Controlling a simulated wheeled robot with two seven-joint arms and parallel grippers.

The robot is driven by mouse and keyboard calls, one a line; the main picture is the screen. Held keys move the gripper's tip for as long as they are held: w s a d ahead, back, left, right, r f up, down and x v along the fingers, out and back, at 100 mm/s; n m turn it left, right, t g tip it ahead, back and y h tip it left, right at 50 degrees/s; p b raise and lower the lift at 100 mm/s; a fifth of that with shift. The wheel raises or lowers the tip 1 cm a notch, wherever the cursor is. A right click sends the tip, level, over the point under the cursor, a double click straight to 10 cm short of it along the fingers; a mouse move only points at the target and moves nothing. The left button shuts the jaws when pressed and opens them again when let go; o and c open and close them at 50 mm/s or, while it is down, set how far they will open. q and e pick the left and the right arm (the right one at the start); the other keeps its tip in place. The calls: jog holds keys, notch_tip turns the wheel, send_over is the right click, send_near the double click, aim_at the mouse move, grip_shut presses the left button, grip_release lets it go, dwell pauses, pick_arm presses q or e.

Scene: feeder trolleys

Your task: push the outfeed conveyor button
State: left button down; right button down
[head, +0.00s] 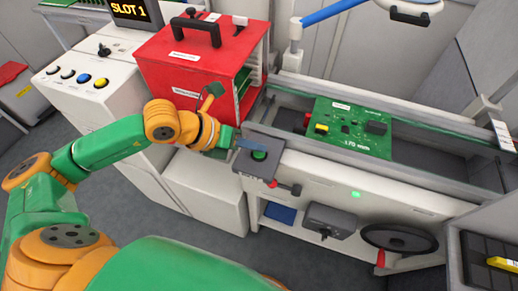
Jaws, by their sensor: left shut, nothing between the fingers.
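The outfeed conveyor (400,192) runs along the right side with white side walls and grey rails. A dark grey box with a round green button (259,155) is fixed at its near left end. My left gripper (240,145) is shut and empty, and its fingertips are just left of the green button, over the box. I cannot tell whether they touch it. My right gripper is not in view.
A green circuit board (345,127) lies across the conveyor rails. A red magazine with a black handle (195,60) stands behind my left gripper. A white cabinet (90,90) with several coloured buttons and a SLOT 1 display is at the left. A black handwheel (399,239) sits low at the front.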

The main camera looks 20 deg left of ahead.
aim_at(255, 155)
pick_arm(q)
notch_tip(255, 155, up, 6)
jog(key=p, duration=0.4)
jog(key=shift+r+p, duration=0.15)
jog(key=shift+p, duration=0.2)
jog(key=shift+f, duration=0.2)
